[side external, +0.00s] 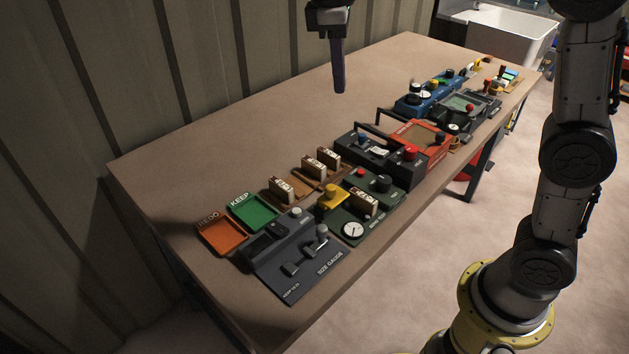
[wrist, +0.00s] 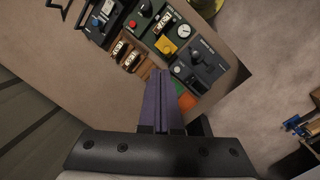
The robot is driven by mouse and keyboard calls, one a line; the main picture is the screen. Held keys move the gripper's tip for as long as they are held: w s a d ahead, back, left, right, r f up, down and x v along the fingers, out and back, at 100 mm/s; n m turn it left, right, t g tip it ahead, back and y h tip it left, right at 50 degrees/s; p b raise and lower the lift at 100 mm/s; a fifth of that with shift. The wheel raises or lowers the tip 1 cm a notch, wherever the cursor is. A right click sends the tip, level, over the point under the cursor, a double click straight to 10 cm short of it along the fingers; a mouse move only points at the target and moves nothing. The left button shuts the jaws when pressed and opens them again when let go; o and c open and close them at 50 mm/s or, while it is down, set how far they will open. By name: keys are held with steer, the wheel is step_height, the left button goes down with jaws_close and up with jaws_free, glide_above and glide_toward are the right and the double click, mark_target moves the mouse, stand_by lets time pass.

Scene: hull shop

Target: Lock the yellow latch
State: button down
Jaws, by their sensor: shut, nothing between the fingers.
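The yellow latch (side external: 331,197) sits on a dark green device with a white round dial, at the near part of the bench. It also shows in the wrist view (wrist: 166,45), above and beyond my fingertips. My gripper (side external: 339,90) is high over the back of the bench, clear of the latch and touching nothing. Its purple fingers (wrist: 160,73) are together with nothing between them. The latch's exact position is too small to tell.
A grey size gauge (side external: 297,258), a green KEEP tray (side external: 254,211) and an orange REDO tray (side external: 221,236) stand nearby. Labelled blocks (side external: 282,189) stand beside the latch's device. Black and red machines (side external: 415,137) lie farther along. The bench's back strip (side external: 230,130) is clear.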

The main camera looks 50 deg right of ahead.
steer(key=w+a+f+n+g, duration=0.1)
steer(key=w+a+f, duration=0.3)
steer(key=f, duration=0.3)
steer(key=w+a+f+n+g+h, duration=0.1)
steer(key=w+a+f, duration=0.2)
steer(key=f, duration=0.4)
steer(key=shift+w+a+f+g, duration=0.25)
steer(key=shift+w+a+g, duration=0.15)
steer(key=shift+w, duration=0.4)
glide_toward(323, 197)
steer(key=f, duration=0.1)
steer(key=w+a+f, duration=0.1)
steer(key=f, duration=0.3)
steer(key=shift+w+a, duration=0.15)
steer(key=shift+a, duration=0.25)
steer(key=shift+s+d+r, duration=0.15)
steer(key=shift+s+d, duration=0.85)
steer(key=shift+d, duration=0.05)
steer(key=shift+s+d, duration=0.3)
